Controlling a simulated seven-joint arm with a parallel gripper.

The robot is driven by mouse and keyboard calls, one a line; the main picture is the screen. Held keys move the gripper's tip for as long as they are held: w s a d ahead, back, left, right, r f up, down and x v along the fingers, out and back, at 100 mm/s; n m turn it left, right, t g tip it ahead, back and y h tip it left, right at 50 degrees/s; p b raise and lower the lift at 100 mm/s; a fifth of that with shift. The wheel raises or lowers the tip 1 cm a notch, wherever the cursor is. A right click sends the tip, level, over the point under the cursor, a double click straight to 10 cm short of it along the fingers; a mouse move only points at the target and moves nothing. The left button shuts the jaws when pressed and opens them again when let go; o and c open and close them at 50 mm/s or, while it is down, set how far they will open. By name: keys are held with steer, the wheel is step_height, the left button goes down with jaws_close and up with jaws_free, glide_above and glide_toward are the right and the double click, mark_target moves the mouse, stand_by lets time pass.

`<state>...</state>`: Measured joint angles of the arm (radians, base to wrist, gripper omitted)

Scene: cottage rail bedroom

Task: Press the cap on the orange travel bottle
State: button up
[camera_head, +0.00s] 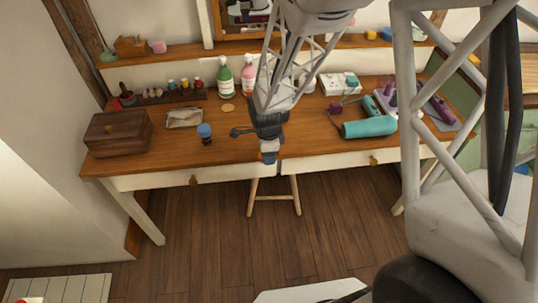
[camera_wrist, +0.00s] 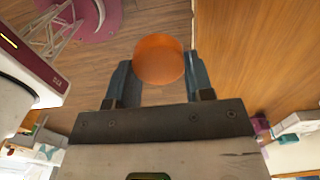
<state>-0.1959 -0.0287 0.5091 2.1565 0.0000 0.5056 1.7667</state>
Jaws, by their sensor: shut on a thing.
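The cap is hidden in the head view. I cannot pick out an orange travel bottle with certainty in either view. A small dark bottle with a blue top (camera_head: 205,132) stands upright on the desk, left of my gripper and apart from it.
The wooden desk (camera_head: 240,148) holds a dark wooden box (camera_head: 117,133) at left, a small tray (camera_head: 184,117), green (camera_head: 225,76) and pink (camera_head: 248,74) bottles at the back, and a teal cylinder (camera_head: 369,127) at right. A stool (camera_head: 274,198) stands below. Desk near the gripper is clear.

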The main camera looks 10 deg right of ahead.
steer(key=w+r, duration=0.2)
steer(key=w, duration=0.8)
steer(key=w+a+r, duration=0.1)
steer(key=w+r, duration=0.2)
steer(key=w, duration=0.8)
steer(key=w+a+r, duration=0.1)
steer(key=w+r, duration=0.1)
steer(key=w, duration=0.9)
steer(key=shift+w+a+r, duration=0.1)
steer(key=shift+a+r, duration=0.05)
steer(key=shift+a, duration=0.05)
steer(key=shift+f, duration=2.2)
steer(key=shift+f, duration=0.7)
steer(key=o, duration=1.3)
steer(key=shift+r, duration=0.15)
